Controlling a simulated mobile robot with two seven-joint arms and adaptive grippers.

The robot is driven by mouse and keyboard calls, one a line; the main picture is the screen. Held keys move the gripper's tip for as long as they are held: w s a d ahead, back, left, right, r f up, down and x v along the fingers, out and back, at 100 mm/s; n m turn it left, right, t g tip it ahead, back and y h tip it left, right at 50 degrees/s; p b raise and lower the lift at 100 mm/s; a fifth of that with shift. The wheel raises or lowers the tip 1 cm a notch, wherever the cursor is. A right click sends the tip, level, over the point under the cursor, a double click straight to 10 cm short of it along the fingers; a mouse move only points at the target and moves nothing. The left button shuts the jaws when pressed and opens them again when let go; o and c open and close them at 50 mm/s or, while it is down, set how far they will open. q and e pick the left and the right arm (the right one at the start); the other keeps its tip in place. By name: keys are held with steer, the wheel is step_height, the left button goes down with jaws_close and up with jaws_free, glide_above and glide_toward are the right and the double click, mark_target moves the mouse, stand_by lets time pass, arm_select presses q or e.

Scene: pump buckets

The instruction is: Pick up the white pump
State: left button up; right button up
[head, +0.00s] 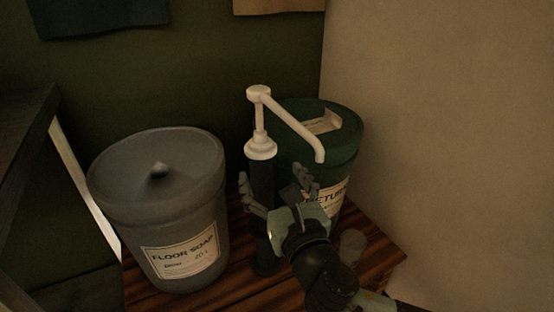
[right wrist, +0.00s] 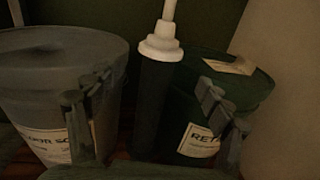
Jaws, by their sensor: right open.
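The white pump (head: 260,142) stands upright between two buckets, with its long spout pointing down to the right. Its white collar tops a dark cylinder (head: 262,185). The collar also shows in the right wrist view (right wrist: 161,46), above the dark cylinder (right wrist: 152,105). My right gripper (head: 273,181) is open, with its fingers spread to either side of the dark cylinder, below the white collar. In the right wrist view its fingers (right wrist: 155,98) stand apart. Whether they touch the cylinder, I cannot tell. My left gripper is not in view.
A grey bucket labelled FLOOR SOAP (head: 158,215) stands to the left. A green bucket (head: 335,135) with a partly hidden label stands behind and right of the pump. Both are on a slatted wooden surface (head: 225,292). A pale wall (head: 450,130) rises at the right.

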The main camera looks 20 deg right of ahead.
mark_target(264, 158)
steer(key=shift+w+r, duration=0.15)
steer(key=shift+w, duration=0.3)
steer(key=w, duration=0.6)
steer(key=shift+w+a+r, duration=0.2)
steer(key=shift+r, duration=0.05)
steer(key=shift+w, duration=0.25)
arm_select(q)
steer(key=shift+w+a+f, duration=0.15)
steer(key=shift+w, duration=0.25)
arm_select(e)
steer(key=shift+c, duration=0.4)
steer(key=c, duration=1.3)
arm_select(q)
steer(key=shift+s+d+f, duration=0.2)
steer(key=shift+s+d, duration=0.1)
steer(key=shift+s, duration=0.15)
arm_select(e)
steer(key=shift+c, duration=0.3)
